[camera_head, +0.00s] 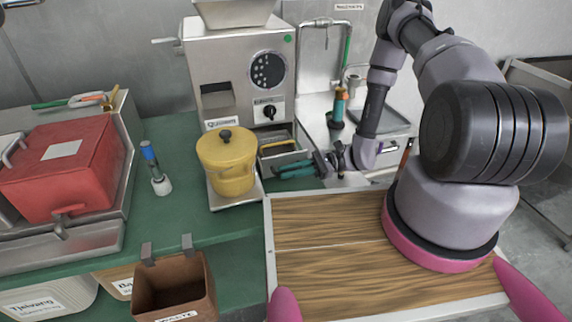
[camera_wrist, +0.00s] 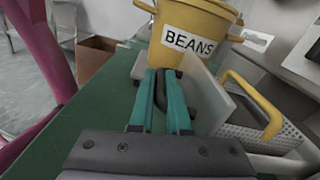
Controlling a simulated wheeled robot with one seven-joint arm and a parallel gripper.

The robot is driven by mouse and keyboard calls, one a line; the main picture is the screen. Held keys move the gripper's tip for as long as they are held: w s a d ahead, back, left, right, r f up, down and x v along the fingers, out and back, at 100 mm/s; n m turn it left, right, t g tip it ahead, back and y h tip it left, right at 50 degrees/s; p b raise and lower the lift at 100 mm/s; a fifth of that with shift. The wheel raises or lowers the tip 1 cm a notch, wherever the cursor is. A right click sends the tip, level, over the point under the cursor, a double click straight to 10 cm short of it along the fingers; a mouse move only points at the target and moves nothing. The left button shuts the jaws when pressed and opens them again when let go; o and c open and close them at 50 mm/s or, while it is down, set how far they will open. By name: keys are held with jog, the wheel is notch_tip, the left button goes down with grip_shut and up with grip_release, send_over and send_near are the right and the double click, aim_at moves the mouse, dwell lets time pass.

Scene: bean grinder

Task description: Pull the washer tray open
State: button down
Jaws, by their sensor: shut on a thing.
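The pale tray (camera_head: 283,158) juts from the foot of the metal grinder in the head view. In the wrist view its flat front panel (camera_wrist: 209,98) stands just right of my fingers. A perforated basket (camera_wrist: 262,138) with a yellow handle (camera_wrist: 254,103) sits behind that panel. My gripper (camera_head: 279,171) is at the tray's front, its teal fingers shut on a dark handle (camera_wrist: 172,88) that seems fixed to the panel. The gripper also shows in the wrist view (camera_wrist: 167,78). The fingers hide part of the handle.
A yellow beans pot (camera_head: 227,163) stands close left of the tray. The grinder (camera_head: 223,65) is behind. A wooden board (camera_head: 325,270) lies in front, a red box (camera_head: 65,165) at far left. A brown bin (camera_head: 172,287) hangs at the bench's front edge. Green bench between is mostly clear.

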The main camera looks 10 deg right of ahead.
jog(key=shift+s, duration=0.2)
jog(key=shift+d, duration=0.1)
jog(key=c, duration=1.2)
grip_release()
jog(key=shift+o, duration=0.2)
jog(key=w+d, duration=0.2)
jog(key=d, duration=0.8)
jog(key=shift+d, duration=0.3)
jog(key=shift+w, duration=0.1)
